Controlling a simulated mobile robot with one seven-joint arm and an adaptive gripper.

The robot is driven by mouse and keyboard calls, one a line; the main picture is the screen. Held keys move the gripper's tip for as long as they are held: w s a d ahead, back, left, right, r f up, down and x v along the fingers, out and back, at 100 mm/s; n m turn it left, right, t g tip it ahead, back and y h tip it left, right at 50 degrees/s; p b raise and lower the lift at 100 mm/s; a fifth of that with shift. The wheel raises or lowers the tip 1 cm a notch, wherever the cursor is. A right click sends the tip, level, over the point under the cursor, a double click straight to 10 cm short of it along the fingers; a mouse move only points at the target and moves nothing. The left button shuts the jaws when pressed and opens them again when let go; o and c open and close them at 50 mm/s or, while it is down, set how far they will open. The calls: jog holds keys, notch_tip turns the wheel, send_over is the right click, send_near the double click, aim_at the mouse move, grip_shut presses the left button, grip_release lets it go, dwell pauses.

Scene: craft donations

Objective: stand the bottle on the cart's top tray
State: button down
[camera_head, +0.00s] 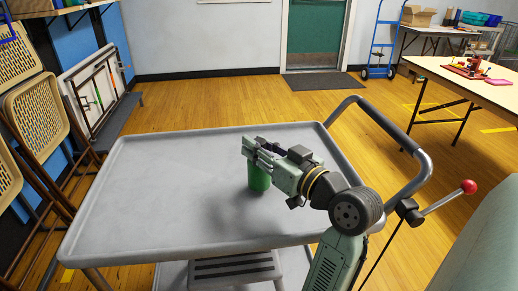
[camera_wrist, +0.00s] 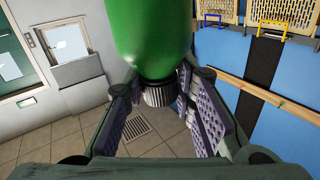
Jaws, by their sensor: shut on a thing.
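The green bottle (camera_head: 259,180) is upright over the middle of the cart's grey top tray (camera_head: 150,190) in the head view. Whether its base touches the tray or hangs just above it I cannot tell. My gripper (camera_head: 257,150) reaches in from the right and is shut on the bottle's upper end, hiding its top.
The rest of the tray is bare, inside a low raised rim. The cart's handle (camera_head: 412,135) curves up at the right. Folding chairs (camera_head: 38,110) stand at the left. A table (camera_head: 470,85) with small items is at the far right. A green door (camera_head: 315,35) is at the back.

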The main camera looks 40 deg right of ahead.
jog(key=shift+f, duration=0.6)
jog(key=shift+f, duration=0.25)
jog(key=c, duration=1.3)
grip_release()
jog(key=shift+r, duration=0.1)
jog(key=shift+c, duration=0.2)
jog(key=shift+r, duration=0.2)
jog(key=s+b, duration=0.2)
jog(key=s, duration=1)
